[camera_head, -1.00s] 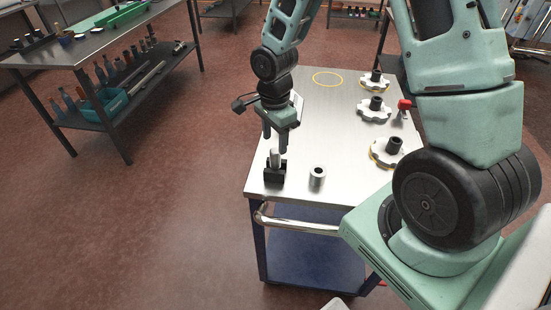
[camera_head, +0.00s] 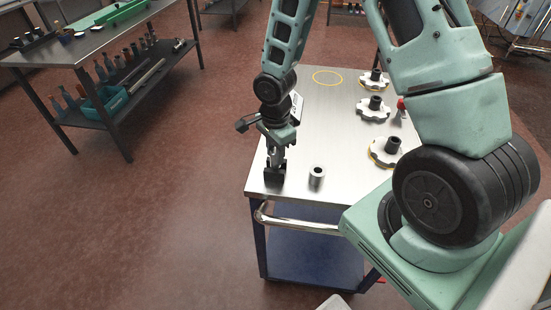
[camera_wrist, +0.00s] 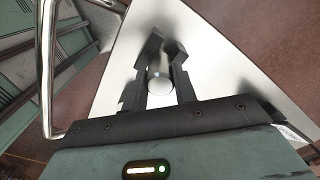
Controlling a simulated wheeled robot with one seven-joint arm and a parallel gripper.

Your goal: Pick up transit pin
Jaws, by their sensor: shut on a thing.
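The transit pin (camera_wrist: 160,72) is a bright steel cylinder, seen end-on between my gripper's fingers in the wrist view. My gripper (camera_head: 275,158) is down over the black block-shaped holder (camera_head: 274,177) at the front left of the steel cart top. It also shows in the wrist view (camera_wrist: 160,90), shut on the pin with one dark finger on each side. In the head view the fingers and holder hide most of the pin. The pin's lower end cannot be seen.
A steel hollow cylinder (camera_head: 317,176) stands just right of the holder. Several white lobed parts with black hubs (camera_head: 384,151) and a red-topped item (camera_head: 401,105) line the cart's right side. A yellow ring (camera_head: 327,77) marks clear cart top at the back.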

